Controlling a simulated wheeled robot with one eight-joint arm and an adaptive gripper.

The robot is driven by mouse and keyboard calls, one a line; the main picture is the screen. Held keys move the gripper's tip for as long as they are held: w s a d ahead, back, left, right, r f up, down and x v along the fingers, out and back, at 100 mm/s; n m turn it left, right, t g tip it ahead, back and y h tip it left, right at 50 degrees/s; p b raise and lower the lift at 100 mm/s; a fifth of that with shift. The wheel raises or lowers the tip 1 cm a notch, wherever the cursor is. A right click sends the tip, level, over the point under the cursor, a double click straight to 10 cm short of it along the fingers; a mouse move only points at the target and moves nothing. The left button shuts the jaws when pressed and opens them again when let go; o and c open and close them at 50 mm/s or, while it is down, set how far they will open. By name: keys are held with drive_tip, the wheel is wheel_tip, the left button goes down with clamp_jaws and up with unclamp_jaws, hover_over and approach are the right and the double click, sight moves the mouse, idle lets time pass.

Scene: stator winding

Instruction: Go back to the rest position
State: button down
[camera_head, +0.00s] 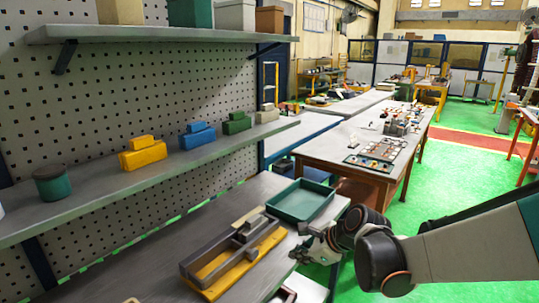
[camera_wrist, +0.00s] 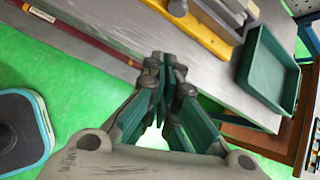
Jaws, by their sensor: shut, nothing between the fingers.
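My gripper (camera_head: 298,254) is at the right edge of the near workbench (camera_head: 163,254), just right of a yellow and grey fixture. In the wrist view my gripper (camera_wrist: 164,58) has its fingertips together with nothing between them. The green floor shows beneath the fingers, and the bench edge lies just beyond them. My arm reaches in from the right of the head view.
The yellow-based fixture (camera_head: 213,284) and a green tray (camera_head: 300,201) lie on the near bench. Shelves with colored blocks (camera_head: 143,153) hang on the pegboard. A second table (camera_head: 330,151) with parts stands behind. Green floor (camera_head: 455,180) is open at right.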

drive_tip(key=s+d+r+n+h, duration=0.2)
drive_tip(key=s+d+n, duration=0.1)
drive_tip(key=s+n, duration=0.4)
drive_tip(key=s+d+r+n+t+h, duration=0.1)
drive_tip(key=s+d+r+n, duration=0.2)
drive_tip(key=s+n, duration=0.4)
drive_tip(key=s+d+r+n+h, duration=0.2)
drive_tip(key=s+d+n, duration=0.3)
drive_tip(key=s+n, duration=0.2)
drive_tip(key=shift+s+r+n+h, duration=0.3)
drive_tip(key=shift+s+r+n, duration=0.1)
drive_tip(key=shift+s, duration=0.65)
